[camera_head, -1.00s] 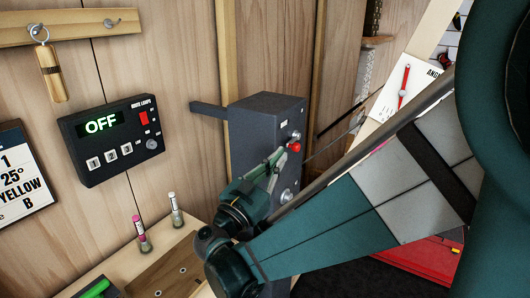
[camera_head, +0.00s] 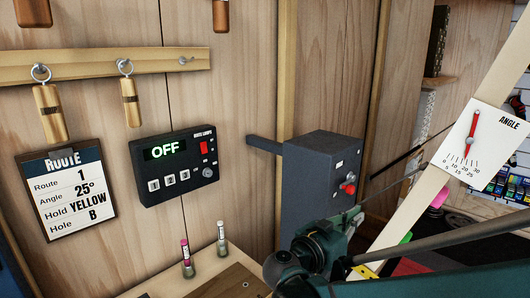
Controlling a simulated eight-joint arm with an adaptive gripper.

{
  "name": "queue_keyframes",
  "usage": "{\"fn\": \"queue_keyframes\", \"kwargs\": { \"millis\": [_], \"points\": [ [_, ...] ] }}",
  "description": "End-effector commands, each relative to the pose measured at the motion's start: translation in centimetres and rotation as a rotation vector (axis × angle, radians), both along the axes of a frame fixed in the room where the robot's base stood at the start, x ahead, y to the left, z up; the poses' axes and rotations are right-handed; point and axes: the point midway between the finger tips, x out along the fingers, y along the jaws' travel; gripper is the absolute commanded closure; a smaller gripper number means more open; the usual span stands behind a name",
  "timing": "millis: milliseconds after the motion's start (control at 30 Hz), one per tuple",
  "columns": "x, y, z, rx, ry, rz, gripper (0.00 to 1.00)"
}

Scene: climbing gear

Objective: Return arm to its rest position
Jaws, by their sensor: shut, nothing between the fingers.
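My gripper (camera_head: 350,216) is at the lower middle of the head view, small and partly hidden behind my wrist. It is shut and empty, and its end appears in front of the lower part of the dark control box (camera_head: 312,190). I cannot tell the gap between them. My dark teal arm runs from the wrist to the lower right corner. The red knob (camera_head: 348,188) on the box shows just above the gripper.
A route lamps panel (camera_head: 177,187) on the wooden wall reads OFF. A route card (camera_head: 72,218) hangs left of it, below wooden tags (camera_head: 130,108) on a rail. Two markers (camera_head: 221,232) stand on the bench. An angle gauge (camera_head: 488,125) is at the right.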

Motion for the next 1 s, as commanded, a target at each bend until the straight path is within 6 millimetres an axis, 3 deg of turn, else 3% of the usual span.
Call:
{"fn": "queue_keyframes", "kwargs": {
  "millis": [133, 433, 700, 1000],
  "points": [
    [-1.4, -2.1, -1.8, 0.040, 0.132, 0.000, 1.00],
    [-4.8, -4.3, -5.6, 0.130, 0.378, 0.048, 1.00],
    [-8.3, -4.7, -8.6, 0.217, 0.561, 0.133, 1.00],
    [-12.4, -3.6, -11.1, 0.311, 0.713, 0.270, 1.00]
  ]
}}
